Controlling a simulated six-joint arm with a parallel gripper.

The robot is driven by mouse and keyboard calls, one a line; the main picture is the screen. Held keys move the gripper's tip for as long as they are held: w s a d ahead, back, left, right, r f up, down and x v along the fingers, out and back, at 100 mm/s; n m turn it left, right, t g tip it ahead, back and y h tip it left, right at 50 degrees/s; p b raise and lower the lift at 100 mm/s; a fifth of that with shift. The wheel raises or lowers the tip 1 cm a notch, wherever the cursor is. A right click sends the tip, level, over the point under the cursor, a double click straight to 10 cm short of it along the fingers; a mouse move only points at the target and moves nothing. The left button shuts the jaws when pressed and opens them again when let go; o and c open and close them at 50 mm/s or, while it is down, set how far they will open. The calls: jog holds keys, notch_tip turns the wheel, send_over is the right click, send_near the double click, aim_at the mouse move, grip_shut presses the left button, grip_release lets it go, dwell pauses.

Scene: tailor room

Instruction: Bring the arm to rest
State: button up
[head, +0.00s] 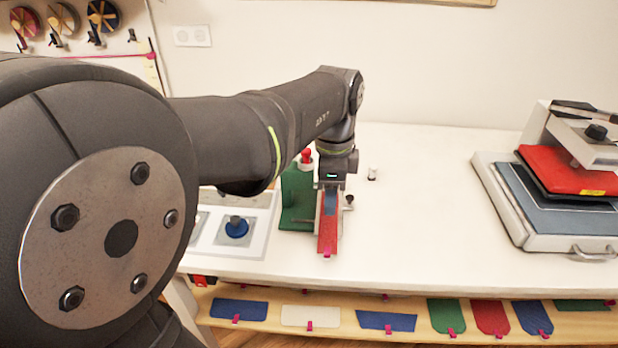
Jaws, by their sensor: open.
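My arm reaches from the left foreground out over the white table (420,240). My gripper (333,182) points down at the front end of the arm, above a narrow red strip (327,238) with a blue patch (330,203). The fingers are small and dark here. I cannot tell whether they touch the strip or stand just above it. The strip hangs toward the table's front edge, with a small pink clip at its lower end. A green block (297,197) with a red knob (306,155) stands just left of the gripper.
A press (545,200) with a red pad stands at the right. A white board (258,240) with a blue round piece (236,229) lies left of the green block. Coloured tags hang on a shelf (265,333) below. The table's middle right is clear.

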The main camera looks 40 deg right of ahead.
aim_at(327, 251)
jog(key=shift+r, duration=0.3)
notch_tip(327, 251, down, 18)
jog(key=shift+r, duration=0.35)
dwell(0.5)
